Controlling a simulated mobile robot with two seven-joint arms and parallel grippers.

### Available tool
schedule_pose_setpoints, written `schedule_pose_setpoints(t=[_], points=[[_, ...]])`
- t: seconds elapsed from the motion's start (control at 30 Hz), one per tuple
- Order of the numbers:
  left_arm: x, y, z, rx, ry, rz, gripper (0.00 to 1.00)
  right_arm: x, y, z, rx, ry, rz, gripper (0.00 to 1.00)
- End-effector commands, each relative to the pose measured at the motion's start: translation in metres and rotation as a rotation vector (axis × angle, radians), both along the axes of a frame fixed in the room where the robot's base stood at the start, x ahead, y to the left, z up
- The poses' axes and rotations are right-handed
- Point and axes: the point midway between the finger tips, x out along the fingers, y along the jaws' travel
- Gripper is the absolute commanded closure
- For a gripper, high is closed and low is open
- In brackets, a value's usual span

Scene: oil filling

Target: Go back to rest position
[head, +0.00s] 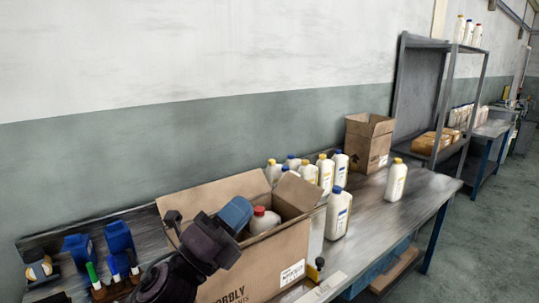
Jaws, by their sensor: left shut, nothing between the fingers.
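My left gripper (208,242), dark and partly merged with its arm in the picture, is in front of an open cardboard box (278,262) at the bottom centre. It appears shut, with nothing seen held. A blue part (236,213) shows at the far end of the dark shape; I cannot tell whether it belongs to my arm or is in the box. A white bottle with a red cap (264,220) stands in the box, its lower part hidden. My right gripper is out of view.
Several white bottles (338,214) with blue or yellow caps stand on the metal table (371,232) to the right of the box. A smaller open box (368,144) stands behind. Blue items (118,238) stand at left. A shelf rack (440,100) is farther right.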

Motion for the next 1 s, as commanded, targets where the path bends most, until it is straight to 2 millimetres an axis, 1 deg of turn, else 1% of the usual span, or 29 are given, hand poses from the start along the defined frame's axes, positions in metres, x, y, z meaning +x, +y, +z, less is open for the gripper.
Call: schedule_pose_setpoints(t=[0.03, 0.17, 0.2, 0.27, 0.3, 0.37, 0.4, 0.47, 0.5, 0.57, 0.6, 0.7, 0.8, 0.9, 1.0], points=[[0.003, 0.017, -0.014, -0.078, 0.111, 0.047, 1.00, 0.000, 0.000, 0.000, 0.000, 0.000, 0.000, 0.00], [0.008, 0.062, -0.053, -0.282, 0.401, 0.174, 1.00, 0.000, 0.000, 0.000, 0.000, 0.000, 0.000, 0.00], [0.008, 0.076, -0.068, -0.344, 0.490, 0.215, 1.00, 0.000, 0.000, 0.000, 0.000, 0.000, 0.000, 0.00], [0.003, 0.096, -0.091, -0.438, 0.621, 0.276, 1.00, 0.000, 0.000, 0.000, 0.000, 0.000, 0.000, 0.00], [-0.001, 0.110, -0.108, -0.499, 0.707, 0.320, 1.00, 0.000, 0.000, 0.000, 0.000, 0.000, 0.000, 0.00], [-0.010, 0.129, -0.133, -0.590, 0.834, 0.385, 1.00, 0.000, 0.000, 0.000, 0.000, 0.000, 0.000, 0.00], [-0.019, 0.141, -0.150, -0.651, 0.919, 0.430, 1.00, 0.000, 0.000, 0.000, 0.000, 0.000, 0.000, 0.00], [-0.034, 0.158, -0.177, -0.741, 1.044, 0.499, 1.00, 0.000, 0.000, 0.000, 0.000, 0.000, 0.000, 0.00], [-0.047, 0.168, -0.194, -0.800, 1.125, 0.546, 1.00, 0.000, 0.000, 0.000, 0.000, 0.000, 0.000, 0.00], [-0.068, 0.182, -0.219, -0.889, 1.246, 0.620, 1.00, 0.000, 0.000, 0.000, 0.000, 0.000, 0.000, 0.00], [-0.083, 0.190, -0.234, -0.945, 1.320, 0.668, 1.00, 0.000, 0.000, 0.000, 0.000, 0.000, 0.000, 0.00], [-0.120, 0.204, -0.264, -1.062, 1.478, 0.777, 1.00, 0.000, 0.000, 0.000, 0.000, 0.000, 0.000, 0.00], [-0.150, 0.212, -0.284, -1.144, 1.590, 0.862, 1.00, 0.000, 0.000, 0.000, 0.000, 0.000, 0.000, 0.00], [-0.176, 0.217, -0.298, -1.209, 1.678, 0.934, 1.00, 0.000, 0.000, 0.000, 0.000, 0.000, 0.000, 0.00], [-0.198, 0.221, -0.307, -1.261, 1.749, 0.995, 1.00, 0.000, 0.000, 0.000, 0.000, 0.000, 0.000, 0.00]])
